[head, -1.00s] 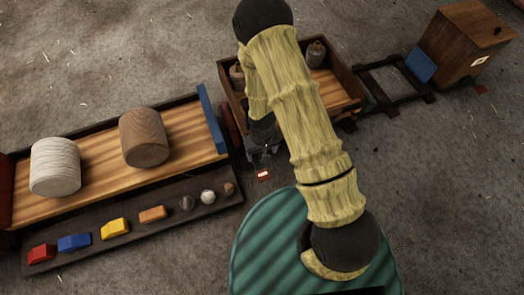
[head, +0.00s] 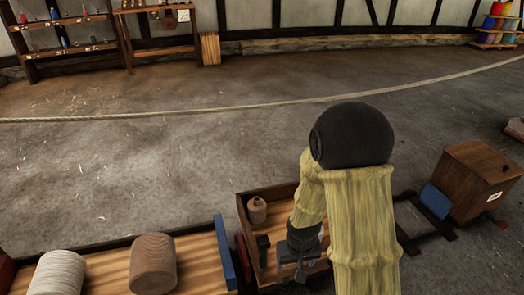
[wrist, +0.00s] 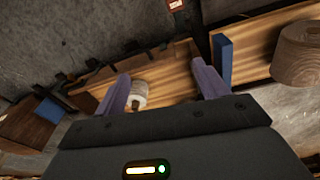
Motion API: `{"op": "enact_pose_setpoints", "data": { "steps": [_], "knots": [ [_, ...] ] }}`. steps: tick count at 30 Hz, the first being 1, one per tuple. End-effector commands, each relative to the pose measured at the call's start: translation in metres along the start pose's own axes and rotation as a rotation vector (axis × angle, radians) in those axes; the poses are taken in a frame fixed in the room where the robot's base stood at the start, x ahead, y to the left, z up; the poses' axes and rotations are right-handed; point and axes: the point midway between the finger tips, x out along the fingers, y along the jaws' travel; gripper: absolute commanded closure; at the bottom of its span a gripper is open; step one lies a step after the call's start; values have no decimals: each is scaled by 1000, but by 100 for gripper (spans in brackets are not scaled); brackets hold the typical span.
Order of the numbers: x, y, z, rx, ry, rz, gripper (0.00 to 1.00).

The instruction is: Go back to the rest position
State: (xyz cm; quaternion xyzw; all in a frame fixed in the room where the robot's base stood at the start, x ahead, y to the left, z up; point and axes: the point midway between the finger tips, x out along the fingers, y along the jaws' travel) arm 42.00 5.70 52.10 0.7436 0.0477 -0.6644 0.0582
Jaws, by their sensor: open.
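My gripper (head: 300,268) hangs at the end of my bent arm over the small open wooden wagon (head: 240,207) in the head view. In the wrist view its two purple-grey fingers (wrist: 163,80) stand wide apart, with nothing held between them. A small pale jar-like weight (head: 257,211) stands in the wagon, left of my gripper. A small pale round thing (wrist: 137,93) shows beside the left finger in the wrist view. My arm hides the wagon's right part.
The flat wagon at left carries a white rope spool (head: 60,274) and a brown wooden cylinder (head: 153,264), with a blue end board (head: 226,252). A wooden box (head: 476,180) stands at right. A rope (head: 200,111) crosses behind; open floor lies between.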

Motion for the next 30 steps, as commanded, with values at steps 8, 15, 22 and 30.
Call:
{"op": "enact_pose_setpoints", "data": {
  "steps": [8, 15, 22, 30],
  "knots": [
    [-92, 30, 20, 78, 63, 6, 27],
    [-139, 43, 43, 122, 96, 6, 27],
    [-169, 50, 63, 152, 123, 3, 27],
    [-210, 50, 58, 151, 118, 3, 27]
  ]
}}
